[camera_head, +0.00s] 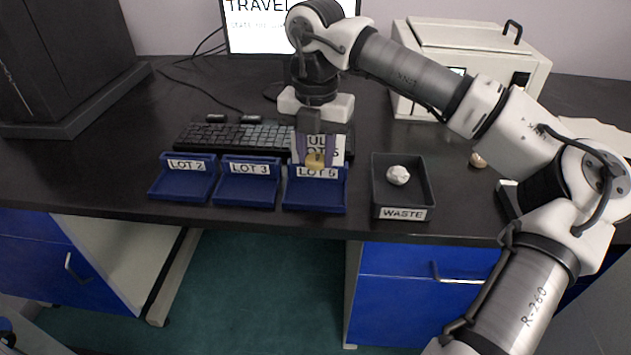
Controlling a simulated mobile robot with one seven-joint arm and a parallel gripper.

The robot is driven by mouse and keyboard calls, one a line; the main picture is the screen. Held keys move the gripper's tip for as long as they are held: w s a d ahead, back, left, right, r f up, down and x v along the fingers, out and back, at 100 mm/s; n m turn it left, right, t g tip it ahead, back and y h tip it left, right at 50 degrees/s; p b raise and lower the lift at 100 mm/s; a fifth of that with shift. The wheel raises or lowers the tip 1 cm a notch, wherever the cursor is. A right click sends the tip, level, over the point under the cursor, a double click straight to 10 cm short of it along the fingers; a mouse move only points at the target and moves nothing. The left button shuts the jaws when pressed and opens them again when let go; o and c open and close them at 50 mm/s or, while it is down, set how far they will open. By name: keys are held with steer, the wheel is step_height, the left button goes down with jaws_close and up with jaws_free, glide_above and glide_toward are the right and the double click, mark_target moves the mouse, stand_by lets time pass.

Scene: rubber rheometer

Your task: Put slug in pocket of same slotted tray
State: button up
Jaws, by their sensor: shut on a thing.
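My gripper (317,152) points down over the right-hand blue tray and is shut on a small tan slug (315,161). The slug shows at the fingertips, in front of the tray's label; I cannot tell its exact height above the tray. This blue tray (315,200) has a label that seems to read LOT 5. Two more blue trays stand to its left, the LOT 3 tray (247,191) and the LOT 2 tray (183,187), and both look empty. A white card (337,150) with partly hidden lettering stands behind my fingers.
A dark WASTE bin (402,202) with a crumpled white lump (398,175) stands right of the trays. A keyboard (235,136) lies close behind them. A white instrument (470,65) and a small tan piece (477,160) are further right. The desk's front edge is close.

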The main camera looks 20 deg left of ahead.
mark_target(316, 195)
steer(key=shift+f, duration=3.55)
steer(key=shift+f, duration=0.15)
steer(key=o, duration=0.9)
steer(key=shift+o, duration=0.2)
step_height(316, 195, up, 12)
steer(key=shift+r, duration=0.2)
